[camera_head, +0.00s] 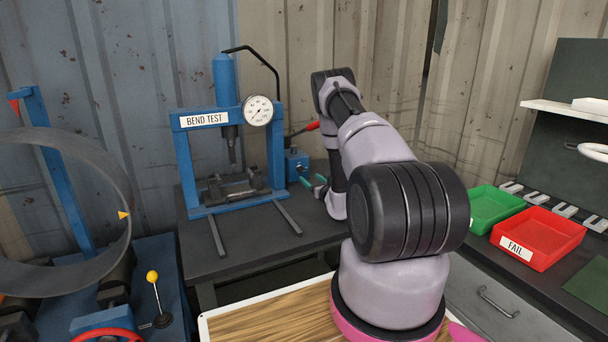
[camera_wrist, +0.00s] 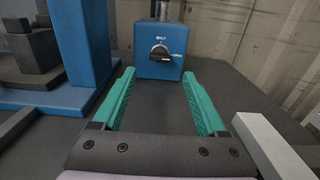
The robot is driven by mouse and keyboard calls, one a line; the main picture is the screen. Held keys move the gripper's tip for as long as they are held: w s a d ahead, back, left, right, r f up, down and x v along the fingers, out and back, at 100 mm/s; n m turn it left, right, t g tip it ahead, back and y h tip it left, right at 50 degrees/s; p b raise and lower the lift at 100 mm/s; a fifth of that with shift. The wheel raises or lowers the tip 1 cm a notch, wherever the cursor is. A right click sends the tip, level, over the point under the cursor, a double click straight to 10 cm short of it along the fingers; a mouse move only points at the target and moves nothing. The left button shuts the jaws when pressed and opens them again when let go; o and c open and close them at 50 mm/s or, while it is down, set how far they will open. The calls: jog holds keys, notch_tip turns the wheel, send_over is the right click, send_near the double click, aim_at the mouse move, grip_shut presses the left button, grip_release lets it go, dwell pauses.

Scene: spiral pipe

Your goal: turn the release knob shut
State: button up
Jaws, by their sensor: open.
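The release knob (camera_wrist: 160,51) is a small dark knob with a pale mark, on the front of a blue box (camera_wrist: 158,66) in the wrist view. A label above it seems to read SHUT, and one at its right seems to read OPEN. Its bar looks turned toward the right-hand label, though it is small. My gripper (camera_wrist: 159,75) is open, its two green fingers spread and pointing at the box, with nothing between them. The knob is ahead, centred between the fingers and apart from them. In the head view, my gripper (camera_head: 313,186) is just in front of the blue box (camera_head: 296,162).
The blue bend test press (camera_head: 200,180) stands left of the box, its post (camera_wrist: 90,40) close to my left finger. A grey bar (camera_wrist: 270,150) lies at the right in the wrist view. The dark bench top (camera_wrist: 158,105) between the fingers is clear. A corrugated wall (camera_wrist: 250,35) stands behind.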

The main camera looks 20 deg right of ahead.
aim_at(302, 171)
jog(key=w, duration=0.7)
jog(key=shift+a, duration=0.1)
grip_shut()
